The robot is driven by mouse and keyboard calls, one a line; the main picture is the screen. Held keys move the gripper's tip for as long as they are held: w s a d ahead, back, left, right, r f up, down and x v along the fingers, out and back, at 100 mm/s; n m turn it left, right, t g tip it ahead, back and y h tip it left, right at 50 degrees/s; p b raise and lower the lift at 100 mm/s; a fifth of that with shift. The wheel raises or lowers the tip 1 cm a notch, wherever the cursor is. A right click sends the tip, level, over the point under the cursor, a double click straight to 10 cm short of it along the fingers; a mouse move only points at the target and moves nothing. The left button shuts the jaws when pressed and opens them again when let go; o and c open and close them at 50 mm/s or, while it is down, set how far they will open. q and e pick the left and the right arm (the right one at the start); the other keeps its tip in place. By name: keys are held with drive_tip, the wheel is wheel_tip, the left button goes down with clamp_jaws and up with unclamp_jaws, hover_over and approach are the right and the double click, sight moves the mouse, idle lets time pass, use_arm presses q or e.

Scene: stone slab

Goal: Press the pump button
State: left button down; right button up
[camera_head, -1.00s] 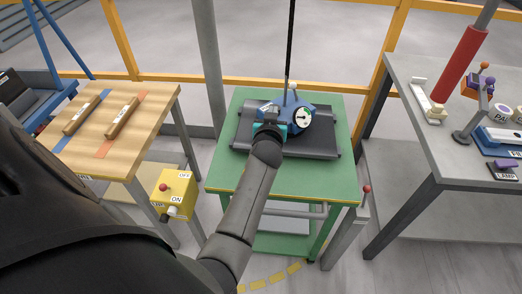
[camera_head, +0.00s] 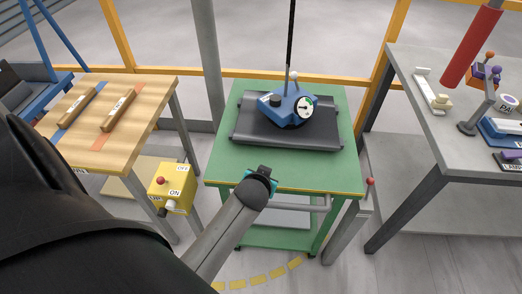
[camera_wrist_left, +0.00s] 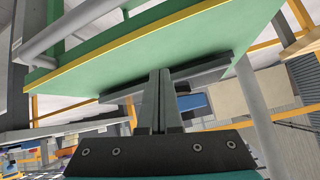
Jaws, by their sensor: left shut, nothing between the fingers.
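The blue pump unit (camera_head: 287,108) sits on a dark stone slab (camera_head: 250,128) on the green table. It has a round white gauge (camera_head: 306,106) on its right and a black round button (camera_head: 276,100) on its left. My left gripper (camera_head: 263,169) is shut and empty at the table's front edge, apart from the slab and the pump. In the left wrist view, the shut fingers (camera_wrist_left: 160,75) overlap the slab (camera_wrist_left: 215,72) in the picture, and part of the blue unit (camera_wrist_left: 192,102) shows behind them. My right gripper is not in view.
A wooden table (camera_head: 90,140) with two bars is at left. A grey table (camera_head: 420,130) with tools is at right. A black line rises from the pump.

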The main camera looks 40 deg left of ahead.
use_arm(q)
drive_tip(key=s+d+f+m+g+h, duration=0.1)
drive_tip(key=s+d+f, duration=0.1)
drive_tip(key=s+f, duration=0.1)
drive_tip(key=shift+s+f+b, duration=0.3)
drive_tip(key=shift+s+f, duration=0.05)
drive_tip(key=shift+s, duration=0.4)
